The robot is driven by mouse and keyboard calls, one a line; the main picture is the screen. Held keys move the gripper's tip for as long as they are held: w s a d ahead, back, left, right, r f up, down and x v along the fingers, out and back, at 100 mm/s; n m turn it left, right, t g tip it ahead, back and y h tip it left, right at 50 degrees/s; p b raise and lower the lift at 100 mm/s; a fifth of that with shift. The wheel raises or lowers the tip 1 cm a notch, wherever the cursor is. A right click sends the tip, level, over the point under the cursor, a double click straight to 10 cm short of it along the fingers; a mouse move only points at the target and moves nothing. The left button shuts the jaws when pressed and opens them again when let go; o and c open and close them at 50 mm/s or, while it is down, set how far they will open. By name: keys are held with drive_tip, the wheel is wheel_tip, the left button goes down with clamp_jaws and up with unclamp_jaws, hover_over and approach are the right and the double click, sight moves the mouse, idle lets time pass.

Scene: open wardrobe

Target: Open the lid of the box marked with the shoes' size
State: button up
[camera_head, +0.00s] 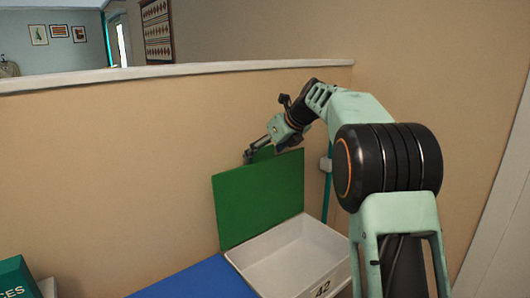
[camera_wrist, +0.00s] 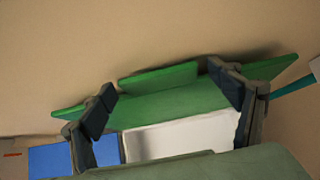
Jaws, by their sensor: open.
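A white box (camera_head: 292,255) marked "42" on its front stands at the lower middle of the head view. Its green lid (camera_head: 258,198) is raised and stands roughly upright along the box's back edge. The visible inside of the box looks empty. My gripper (camera_head: 252,155) is at the top edge of the lid. In the wrist view my gripper (camera_wrist: 162,85) has its two dark fingers wide apart, with the green lid (camera_wrist: 165,108) showing between and beyond them. I cannot tell whether a finger touches the lid. Part of the white box (camera_wrist: 180,137) shows below it.
A blue surface (camera_head: 195,280) lies left of the white box. A dark green box (camera_head: 16,279) with partly visible lettering is at the lower left. The beige back wall (camera_head: 110,170) rises close behind the lid. A teal pole (camera_head: 328,185) stands right of the lid.

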drive_tip(key=v, duration=1.2)
